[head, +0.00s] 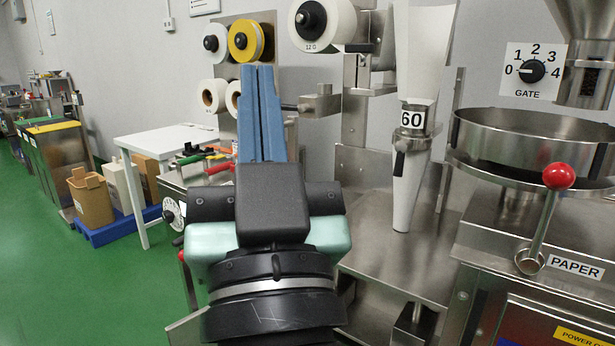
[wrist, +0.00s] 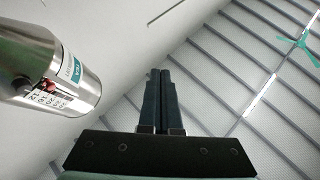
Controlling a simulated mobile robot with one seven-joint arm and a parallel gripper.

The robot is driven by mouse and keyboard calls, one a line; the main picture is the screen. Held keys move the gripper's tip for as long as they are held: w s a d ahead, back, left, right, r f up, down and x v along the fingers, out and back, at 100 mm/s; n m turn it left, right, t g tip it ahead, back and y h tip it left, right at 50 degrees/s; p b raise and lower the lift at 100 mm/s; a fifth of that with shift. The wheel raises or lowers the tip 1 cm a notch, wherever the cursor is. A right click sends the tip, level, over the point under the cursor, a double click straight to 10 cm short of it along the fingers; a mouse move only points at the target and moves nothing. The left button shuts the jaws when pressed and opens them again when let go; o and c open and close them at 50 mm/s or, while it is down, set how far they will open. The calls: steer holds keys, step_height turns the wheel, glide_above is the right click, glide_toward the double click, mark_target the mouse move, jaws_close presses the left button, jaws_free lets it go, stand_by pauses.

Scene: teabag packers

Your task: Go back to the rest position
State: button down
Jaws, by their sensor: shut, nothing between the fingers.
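My gripper (head: 258,82) stands in the middle left of the head view, its blue fingers pointing up and pressed together. The fingers are shut with nothing between them. In the wrist view, my gripper (wrist: 160,74) shows as two dark fingers side by side, pointing towards the ceiling (wrist: 232,75). It is apart from everything around it in that view.
At right stand a steel machine with a red-knobbed lever (head: 558,177), a round pan (head: 530,135) and a gate dial (head: 532,71). A paper tube (head: 405,190) hangs beside my arm. Rolls (head: 245,41) are behind my gripper. Green floor (head: 90,285) is clear at left.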

steer(key=s+d+r+m+t+h+p, duration=0.1)
steer(key=s+d+r+h, duration=0.1)
steer(key=r, duration=0.2)
steer(key=s+d+r+t+h+p, duration=0.1)
steer(key=s+d+r+h, duration=0.1)
steer(key=s+r+h, duration=0.15)
step_height(320, 180, up, 17)
steer(key=w+y+p, duration=0.1)
steer(key=p, duration=1.6)
steer(key=shift+a, duration=0.3)
steer(key=shift+w, duration=0.15)
